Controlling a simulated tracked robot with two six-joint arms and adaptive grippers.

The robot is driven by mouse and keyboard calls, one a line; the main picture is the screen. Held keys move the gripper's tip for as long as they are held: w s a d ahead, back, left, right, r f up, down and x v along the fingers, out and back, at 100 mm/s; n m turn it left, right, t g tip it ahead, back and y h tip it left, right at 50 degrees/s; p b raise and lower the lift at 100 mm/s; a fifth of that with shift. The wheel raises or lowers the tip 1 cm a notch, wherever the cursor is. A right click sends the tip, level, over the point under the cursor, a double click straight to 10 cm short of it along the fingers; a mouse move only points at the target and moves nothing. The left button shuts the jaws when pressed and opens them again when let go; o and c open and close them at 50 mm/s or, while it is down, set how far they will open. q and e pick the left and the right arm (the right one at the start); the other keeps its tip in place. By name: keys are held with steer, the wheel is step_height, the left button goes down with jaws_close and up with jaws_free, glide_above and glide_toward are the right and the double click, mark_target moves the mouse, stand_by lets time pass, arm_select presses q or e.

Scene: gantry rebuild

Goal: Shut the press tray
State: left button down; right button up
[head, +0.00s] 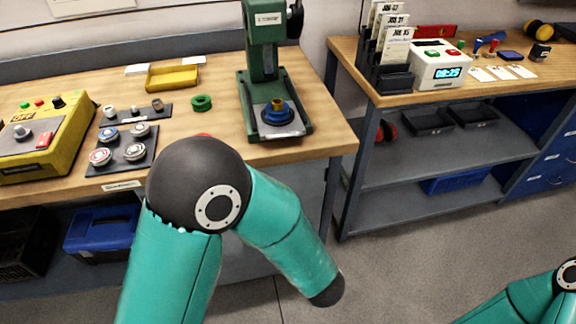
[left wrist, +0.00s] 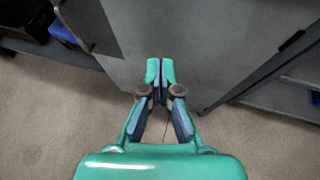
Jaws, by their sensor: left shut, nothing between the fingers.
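The green press (head: 262,62) stands on the wooden bench in the head view. Its pale metal tray (head: 290,131) shows at the foot of the press, with a blue round part (head: 277,118) and a brass piece (head: 278,104) on it. I cannot tell how far the tray sticks out. My left gripper (left wrist: 160,68) is shut and empty in the left wrist view, over the floor by a grey panel. In the head view my left arm's links are in front of the bench, and the gripper itself is hidden. My right gripper is out of view; only part of its arm shows.
A yellow control box (head: 45,138), a dark mat with round parts (head: 122,172), a green ring (head: 201,103) and a yellow tray (head: 172,77) lie on the bench left of the press. A second bench (head: 440,95) stands right, with open floor before it.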

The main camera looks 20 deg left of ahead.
arm_select(q)
steer(key=w+d+r+m+t, duration=0.35)
steer(key=d+r+t, duration=0.3)
steer(key=r, duration=0.55)
steer(key=p, duration=0.2)
glide_toward(284, 129)
steer(key=shift+n, duration=0.35)
steer(key=x, duration=0.5)
steer(key=shift+w+a+f, duration=0.1)
steer(key=shift+w+a, duration=0.15)
steer(key=shift+w, duration=0.05)
steer(key=b+x, duration=0.1)
steer(key=x, duration=0.3)
steer(key=shift+f, duration=0.1)
steer(key=shift+w+a, duration=0.1)
steer(key=shift+w, duration=0.1)
steer(key=shift+s, duration=0.1)
